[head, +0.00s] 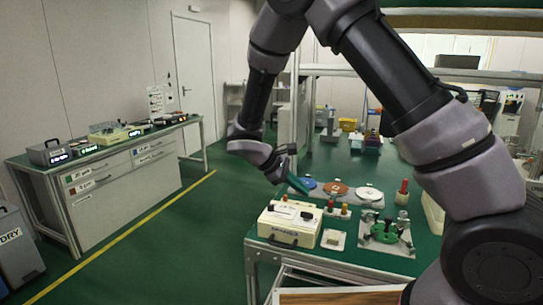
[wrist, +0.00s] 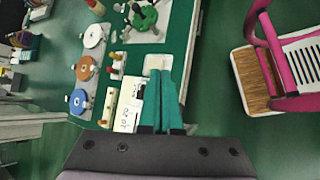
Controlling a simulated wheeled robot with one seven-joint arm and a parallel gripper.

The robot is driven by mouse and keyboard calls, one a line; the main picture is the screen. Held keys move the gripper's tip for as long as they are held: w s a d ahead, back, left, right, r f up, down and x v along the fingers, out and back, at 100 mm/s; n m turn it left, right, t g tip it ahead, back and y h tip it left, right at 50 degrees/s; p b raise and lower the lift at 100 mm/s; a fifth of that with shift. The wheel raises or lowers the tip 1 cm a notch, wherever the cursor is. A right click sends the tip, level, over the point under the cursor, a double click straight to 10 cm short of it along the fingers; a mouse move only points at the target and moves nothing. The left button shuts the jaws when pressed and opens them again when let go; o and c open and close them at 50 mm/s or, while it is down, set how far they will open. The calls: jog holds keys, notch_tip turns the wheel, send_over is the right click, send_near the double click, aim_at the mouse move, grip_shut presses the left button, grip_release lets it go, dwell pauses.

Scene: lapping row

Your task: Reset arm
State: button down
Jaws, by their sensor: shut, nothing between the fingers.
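My arm reaches up and over in the head view and bends down to my gripper (head: 298,184), which hangs above the near left part of the green bench. In the wrist view its two teal fingers (wrist: 161,76) lie together, shut and with nothing between them. Below it stands a cream box (head: 288,224) with a dark front handle, partly hidden behind the fingers in the wrist view (wrist: 128,110). The gripper appears apart from it.
The green bench holds blue (head: 308,183), orange (head: 335,188) and white (head: 368,193) discs, a small white pad (head: 333,239) and a fixture with a green part (head: 385,232). A pink-framed item (wrist: 283,60) stands off the bench. A side bench (head: 110,155) lines the left wall; green floor between is clear.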

jog(key=s+d+r+m+g+y, duration=0.1)
jog(key=s+d+r+m+y, duration=0.2)
jog(key=d+r+m, duration=0.35)
jog(key=s+d+r+m+y, duration=0.3)
jog(key=d+r+y, duration=0.1)
jog(key=r, duration=0.6)
jog(key=s+d+r+m+t+y, duration=0.2)
jog(key=s+r+m+t, duration=0.1)
jog(key=s+r+m, duration=0.1)
jog(key=s+d+r+m+t+y, duration=0.1)
jog(key=s+d+r+m+t, duration=0.1)
jog(key=s+r, duration=0.5)
jog(key=shift+d+r+m+t+y, duration=0.4)
jog(key=shift+d+m, duration=0.35)
jog(key=shift+m, duration=0.2)
